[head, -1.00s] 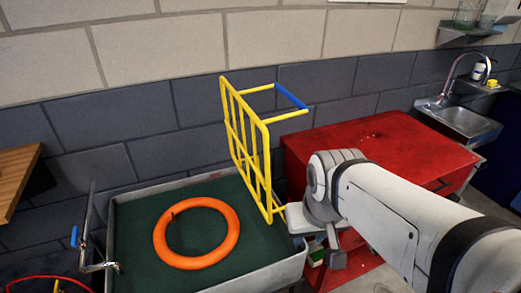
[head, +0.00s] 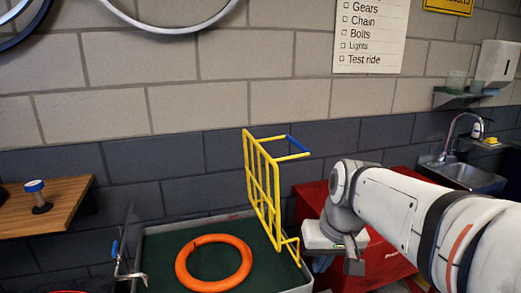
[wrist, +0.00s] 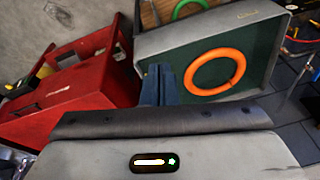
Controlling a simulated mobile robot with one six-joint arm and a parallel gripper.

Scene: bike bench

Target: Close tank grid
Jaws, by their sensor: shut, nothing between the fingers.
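The yellow wire grid (head: 264,188) stands upright, swung open, along the right side of the tank (head: 172,224). Its blue handle (head: 297,144) is at the top, pointing right. The tank has grey walls and a dark green inside, also seen in the wrist view (wrist: 271,73). An orange ring (head: 184,268) lies in it and shows in the wrist view too (wrist: 239,72). My gripper (wrist: 160,84) is shut and empty. In the head view it is right of the grid, low beside the tank, with its fingertips hard to make out. I cannot make out the grid clearly in the wrist view.
A red cabinet (head: 309,203) stands right of the tank, behind my arm. A sink (head: 468,175) is farther right. A wooden shelf (head: 62,205) with a small blue-topped item juts out at left. A brick wall closes the back.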

